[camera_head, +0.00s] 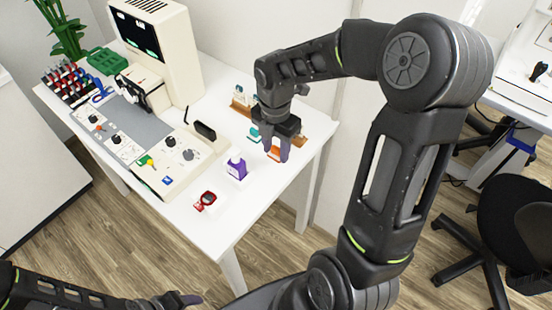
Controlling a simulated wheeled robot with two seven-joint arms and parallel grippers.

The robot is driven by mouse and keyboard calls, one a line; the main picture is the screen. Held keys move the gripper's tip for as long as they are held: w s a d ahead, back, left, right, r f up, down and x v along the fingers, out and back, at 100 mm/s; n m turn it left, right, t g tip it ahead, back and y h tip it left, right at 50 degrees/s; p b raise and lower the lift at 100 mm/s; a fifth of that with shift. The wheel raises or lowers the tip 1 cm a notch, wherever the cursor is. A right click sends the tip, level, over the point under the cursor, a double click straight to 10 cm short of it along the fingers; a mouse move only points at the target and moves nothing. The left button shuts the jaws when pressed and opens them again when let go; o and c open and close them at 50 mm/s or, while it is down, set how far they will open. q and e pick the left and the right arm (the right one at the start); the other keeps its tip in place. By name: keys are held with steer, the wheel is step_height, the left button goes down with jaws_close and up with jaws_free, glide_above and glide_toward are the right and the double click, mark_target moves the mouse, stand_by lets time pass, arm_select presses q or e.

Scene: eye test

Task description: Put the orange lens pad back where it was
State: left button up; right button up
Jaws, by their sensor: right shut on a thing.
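The orange lens pad (275,153) shows between the fingers of my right gripper (277,152), low over the right part of the white table. My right gripper is shut on it. The fingers hide part of the pad, and I cannot tell whether it touches the table. A teal item (254,133) is just left of my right gripper. A wooden holder (239,106) stands behind, partly hidden by my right gripper. My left gripper (188,299) is at the bottom edge, away from the table; its opening is unclear.
A purple bottle (236,168) and a red item (207,199) stand on the white table (225,212) toward its front. A control panel (178,163), a beige machine (165,50) and a rack of coloured items (68,82) fill the left side. The front right corner is clear.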

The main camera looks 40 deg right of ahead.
mark_target(276, 154)
steer(key=shift+f, duration=0.35)
steer(key=shift+f, duration=1.85)
steer(key=shift+f, duration=0.1)
steer(key=shift+f, duration=0.15)
steer(key=o, duration=1.3)
steer(key=shift+r, duration=0.2)
step_height(276, 154, up, 12)
steer(key=shift+r, duration=0.1)
